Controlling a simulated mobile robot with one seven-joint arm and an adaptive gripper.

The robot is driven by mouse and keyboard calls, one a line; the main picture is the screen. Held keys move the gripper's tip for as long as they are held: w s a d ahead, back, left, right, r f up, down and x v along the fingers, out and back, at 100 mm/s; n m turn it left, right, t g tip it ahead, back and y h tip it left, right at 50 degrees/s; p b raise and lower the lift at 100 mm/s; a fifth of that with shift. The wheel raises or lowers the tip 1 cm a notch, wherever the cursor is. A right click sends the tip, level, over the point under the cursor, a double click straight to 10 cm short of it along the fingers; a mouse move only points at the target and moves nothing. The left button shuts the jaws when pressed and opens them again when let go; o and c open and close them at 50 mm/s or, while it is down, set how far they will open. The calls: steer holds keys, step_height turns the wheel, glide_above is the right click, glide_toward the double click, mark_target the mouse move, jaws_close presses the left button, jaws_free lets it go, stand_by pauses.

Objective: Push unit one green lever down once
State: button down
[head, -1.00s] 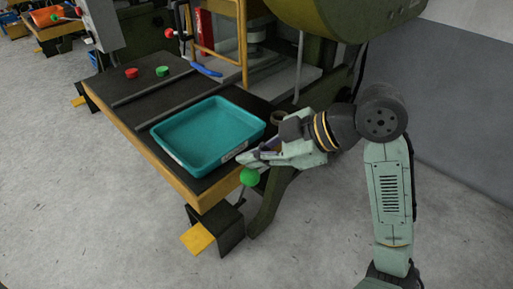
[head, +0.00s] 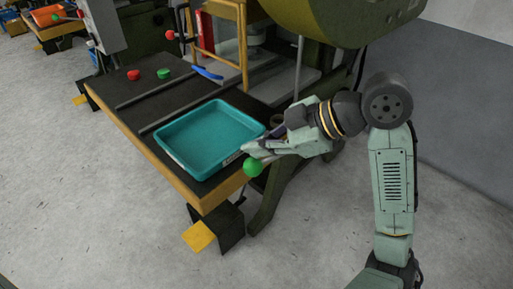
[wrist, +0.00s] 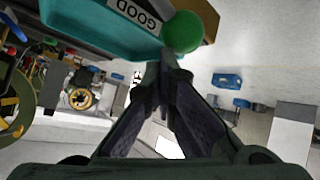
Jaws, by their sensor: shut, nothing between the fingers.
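The green lever's round ball knob (head: 253,166) is at the front right corner of the machine table. My gripper (head: 250,152) is shut and empty, with its fingertips just above the knob in the head view. In the wrist view the knob (wrist: 182,32) is just beyond my closed fingertips (wrist: 168,58). I cannot tell whether they touch. The lever's shaft is mostly hidden behind the knob and my gripper.
A teal tray (head: 165,149) labelled GOOD lies on the dark table (head: 128,107), close to my gripper. Red (head: 134,74) and green (head: 163,73) buttons and a blue-handled tool (head: 208,73) are farther back.

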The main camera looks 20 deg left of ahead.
steer(key=shift+w+d+r+p, duration=0.1)
steer(key=shift+w+r+p, duration=0.1)
steer(key=shift+r+p, duration=0.25)
steer(key=shift+w+r+p, duration=0.15)
steer(key=shift+r+p, duration=0.05)
steer(key=shift+r, duration=0.35)
steer(key=r+p, duration=0.1)
steer(key=w+r+p, duration=0.1)
steer(key=r, duration=0.1)
steer(key=r+p, duration=0.1)
steer(key=p, duration=0.1)
steer(key=shift+w+d+r, duration=0.3)
steer(key=shift+r, duration=0.05)
